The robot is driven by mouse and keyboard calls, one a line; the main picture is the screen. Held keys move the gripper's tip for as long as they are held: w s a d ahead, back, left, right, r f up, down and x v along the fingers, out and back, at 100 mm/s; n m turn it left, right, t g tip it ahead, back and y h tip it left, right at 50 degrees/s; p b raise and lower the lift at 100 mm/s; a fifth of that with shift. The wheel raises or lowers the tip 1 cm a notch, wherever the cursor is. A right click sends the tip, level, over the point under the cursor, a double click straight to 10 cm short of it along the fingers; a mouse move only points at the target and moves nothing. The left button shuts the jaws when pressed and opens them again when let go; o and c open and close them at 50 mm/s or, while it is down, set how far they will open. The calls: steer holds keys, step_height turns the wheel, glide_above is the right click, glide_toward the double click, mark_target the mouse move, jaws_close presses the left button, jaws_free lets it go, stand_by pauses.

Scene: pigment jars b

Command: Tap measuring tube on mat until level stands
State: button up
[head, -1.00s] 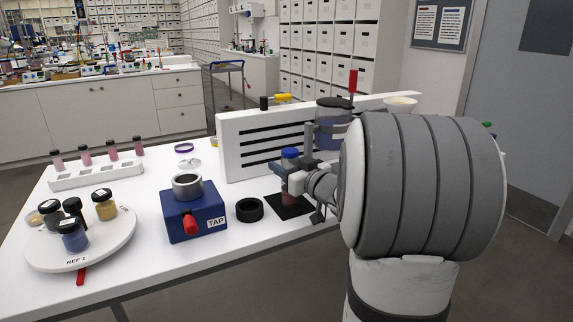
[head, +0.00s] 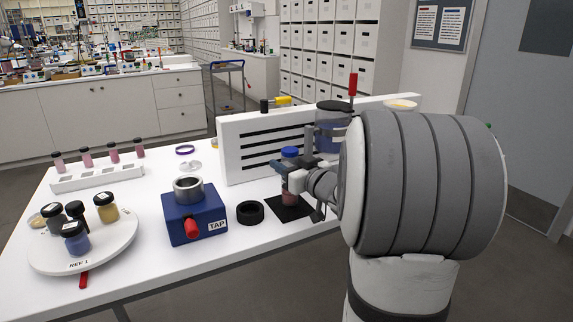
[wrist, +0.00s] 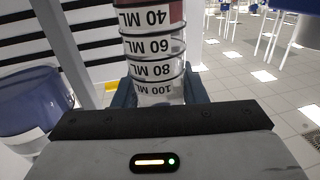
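The measuring tube (head: 289,197) has a blue cap and pinkish contents in its lower part. It is upright over the black mat (head: 293,211); I cannot tell whether its base touches. In the wrist view the tube (wrist: 155,68) stands between the gripper's fingers (wrist: 158,92), with marks from 40 ML to 100 ML. The reddish contents show near the 40 ML mark at the top edge. Their surface is too small to judge as level or sloped.
A black ring (head: 250,212) and the blue TAP block (head: 194,214) lie left of the mat. A round REF 1 tray (head: 105,255) holds several jars.

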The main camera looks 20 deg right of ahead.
steer(key=shift+o, duration=0.7)
steer(key=shift+f+b, duration=0.45)
steer(key=shift+f, duration=0.25)
steer(key=shift+c, duration=0.4)
steer(key=shift+r, duration=0.1)
steer(key=c, duration=0.8)
steer(key=shift+r+p, duration=0.7)
steer(key=shift+c, duration=0.2)
steer(key=shift+f, duration=0.1)
